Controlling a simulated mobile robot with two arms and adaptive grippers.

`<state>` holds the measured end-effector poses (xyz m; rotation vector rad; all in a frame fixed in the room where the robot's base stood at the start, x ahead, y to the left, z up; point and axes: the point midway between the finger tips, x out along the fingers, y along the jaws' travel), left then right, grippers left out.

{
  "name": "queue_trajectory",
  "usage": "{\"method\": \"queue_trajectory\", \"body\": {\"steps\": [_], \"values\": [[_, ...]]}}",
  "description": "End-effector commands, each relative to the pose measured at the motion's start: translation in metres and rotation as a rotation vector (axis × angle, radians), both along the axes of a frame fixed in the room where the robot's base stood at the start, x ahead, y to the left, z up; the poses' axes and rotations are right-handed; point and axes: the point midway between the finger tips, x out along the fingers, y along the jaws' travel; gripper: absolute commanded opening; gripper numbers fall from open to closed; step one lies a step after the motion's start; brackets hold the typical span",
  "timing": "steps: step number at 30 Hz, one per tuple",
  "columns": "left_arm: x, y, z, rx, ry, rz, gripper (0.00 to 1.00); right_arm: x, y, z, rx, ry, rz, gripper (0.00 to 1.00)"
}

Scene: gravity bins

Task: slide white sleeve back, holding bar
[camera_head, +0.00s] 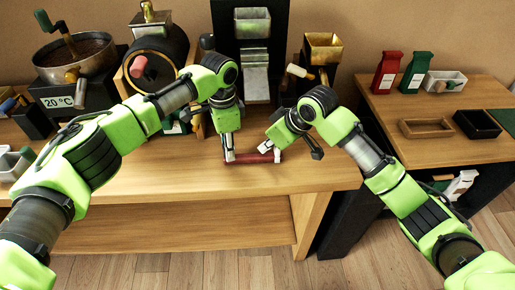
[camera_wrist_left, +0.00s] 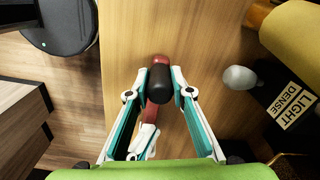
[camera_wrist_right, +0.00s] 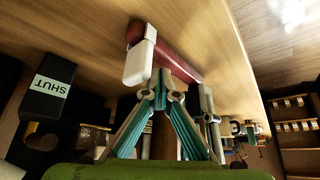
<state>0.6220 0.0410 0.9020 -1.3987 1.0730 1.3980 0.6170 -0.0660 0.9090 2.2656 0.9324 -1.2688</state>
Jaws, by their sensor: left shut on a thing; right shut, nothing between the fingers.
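The red bar (camera_head: 250,158) lies level just above or on the front of the wooden table; I cannot tell which. My left gripper (camera_head: 230,156) is shut on its left end, where a black grip (camera_wrist_left: 160,85) shows between the fingers in the left wrist view. The white sleeve (camera_wrist_right: 140,62) appears near the other end, with a red end showing beyond it. My right gripper (camera_wrist_right: 170,92) is shut and empty, its fingertips close beside the sleeve and bar. In the head view it is at the bar's right part (camera_head: 268,150). Contact with the sleeve is unclear.
The wooden table (camera_head: 180,180) is clear in front of the bar. A metal chute (camera_head: 255,75) stands behind it. A pan labelled 20 °C (camera_head: 75,60) is at the left. The side table (camera_head: 450,150) holds trays and two bags.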

Motion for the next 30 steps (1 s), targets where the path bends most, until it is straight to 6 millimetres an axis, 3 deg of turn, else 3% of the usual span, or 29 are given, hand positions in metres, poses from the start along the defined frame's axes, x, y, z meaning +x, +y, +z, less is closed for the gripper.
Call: {"method": "queue_trajectory", "body": {"steps": [24,30], "values": [[0.0,0.001,-0.001,0.003,0.001,0.001,0.0,0.0,0.002,0.036,0.002,-0.002,0.001,0.0],[0.0,0.001,-0.001,0.002,0.001,0.001,0.0,0.001,0.006,0.052,0.002,-0.004,0.002,0.0]]}}
